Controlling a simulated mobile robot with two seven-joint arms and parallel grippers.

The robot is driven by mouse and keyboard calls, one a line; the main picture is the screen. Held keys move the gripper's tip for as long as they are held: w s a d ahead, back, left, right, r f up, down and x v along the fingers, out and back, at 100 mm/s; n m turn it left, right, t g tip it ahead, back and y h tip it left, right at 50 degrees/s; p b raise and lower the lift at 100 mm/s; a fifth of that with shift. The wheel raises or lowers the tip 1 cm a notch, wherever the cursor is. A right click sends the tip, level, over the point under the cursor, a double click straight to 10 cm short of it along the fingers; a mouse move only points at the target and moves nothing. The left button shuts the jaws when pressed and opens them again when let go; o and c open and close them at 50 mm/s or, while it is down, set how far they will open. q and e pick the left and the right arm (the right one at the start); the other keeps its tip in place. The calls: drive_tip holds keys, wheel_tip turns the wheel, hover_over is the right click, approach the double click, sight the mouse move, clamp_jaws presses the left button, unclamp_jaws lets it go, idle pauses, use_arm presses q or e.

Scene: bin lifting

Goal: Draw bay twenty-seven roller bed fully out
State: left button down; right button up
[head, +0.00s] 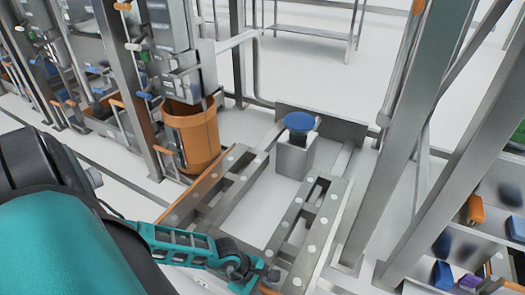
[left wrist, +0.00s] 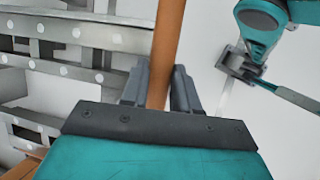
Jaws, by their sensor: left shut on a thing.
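The roller bed (head: 303,232) is a grey metal frame of two rails dotted with pale rollers, in the lower middle of the head view. Its rails also show at upper left in the left wrist view (left wrist: 70,37). An orange handle bar (left wrist: 168,40) runs upright in the left wrist view. My left gripper (left wrist: 160,85) is shut on this bar, one finger on each side. In the head view my left gripper (head: 268,277) is at the near end of the right rail, partly cut off below. My right gripper cannot be made out.
An orange bin (head: 191,135) stands beyond the left rail. A blue round knob (head: 299,121) tops a grey block between the rails. Steel posts (head: 405,130) stand at right, near a shelf with blue and orange items. Pale floor (head: 325,75) is open behind.

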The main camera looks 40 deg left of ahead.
use_arm(q)
drive_tip(key=c, duration=0.8)
unclamp_jaws()
drive_tip(key=shift+c, duration=0.2)
drive_tip(key=shift+r, duration=0.1)
drive_tip(key=p+v, duration=0.5)
drive_tip(key=v, duration=0.7)
drive_tip(key=shift+s+r, duration=0.2)
drive_tip(key=shift+r, duration=0.1)
